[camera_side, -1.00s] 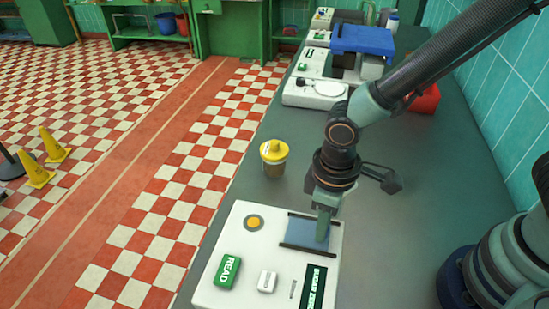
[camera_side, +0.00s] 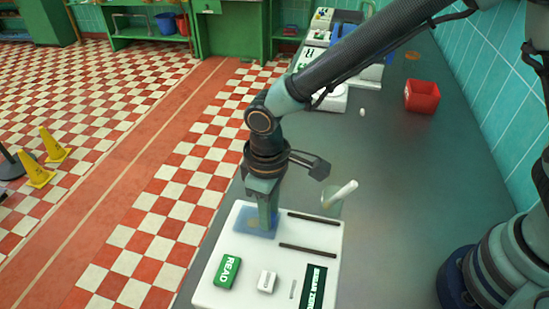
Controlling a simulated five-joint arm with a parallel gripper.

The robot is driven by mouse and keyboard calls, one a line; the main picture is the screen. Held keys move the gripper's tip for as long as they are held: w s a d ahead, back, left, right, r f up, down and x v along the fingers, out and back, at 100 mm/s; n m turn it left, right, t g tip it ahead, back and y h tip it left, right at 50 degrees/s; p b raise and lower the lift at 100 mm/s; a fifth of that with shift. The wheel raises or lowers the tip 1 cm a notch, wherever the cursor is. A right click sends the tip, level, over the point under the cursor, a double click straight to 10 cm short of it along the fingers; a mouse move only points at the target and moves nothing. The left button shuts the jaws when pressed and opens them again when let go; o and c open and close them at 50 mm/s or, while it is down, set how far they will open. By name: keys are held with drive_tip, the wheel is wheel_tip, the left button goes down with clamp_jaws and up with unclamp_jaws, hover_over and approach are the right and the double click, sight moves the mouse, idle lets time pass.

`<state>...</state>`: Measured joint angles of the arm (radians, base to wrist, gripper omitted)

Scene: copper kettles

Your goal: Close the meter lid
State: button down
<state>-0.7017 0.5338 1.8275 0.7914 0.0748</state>
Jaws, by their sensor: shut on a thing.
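The meter (camera_side: 308,233) is a white box at the bottom centre, with a green READ button (camera_side: 227,272), a small white button (camera_side: 267,281) and a dark display (camera_side: 314,285). Its lid (camera_side: 246,221) is a bluish see-through plate at the upper left of the meter's top. It lies over the round yellow well, which shows only faintly through it. Two dark rails (camera_side: 312,219) lie bare to the right of the lid. My gripper (camera_side: 264,224) points down and is shut on the lid; its fingers hide what they grasp.
A clear cup (camera_side: 330,206) with a white stick leaning in it stands just behind the meter. A red bin (camera_side: 422,97) and a small white item (camera_side: 362,113) are farther back. White devices line the far counter. The counter's right middle is clear.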

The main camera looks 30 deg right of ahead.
drive_tip(key=shift+w+a, duration=0.2)
drive_tip(key=shift+w, duration=0.05)
drive_tip(key=c, duration=0.9)
unclamp_jaws()
drive_tip(key=shift+o, duration=1.3)
drive_tip(key=shift+s, duration=0.1)
drive_tip(key=shift+r, duration=0.15)
wheel_tip(320, 180, up, 12)
drive_tip(key=shift+d, duration=0.1)
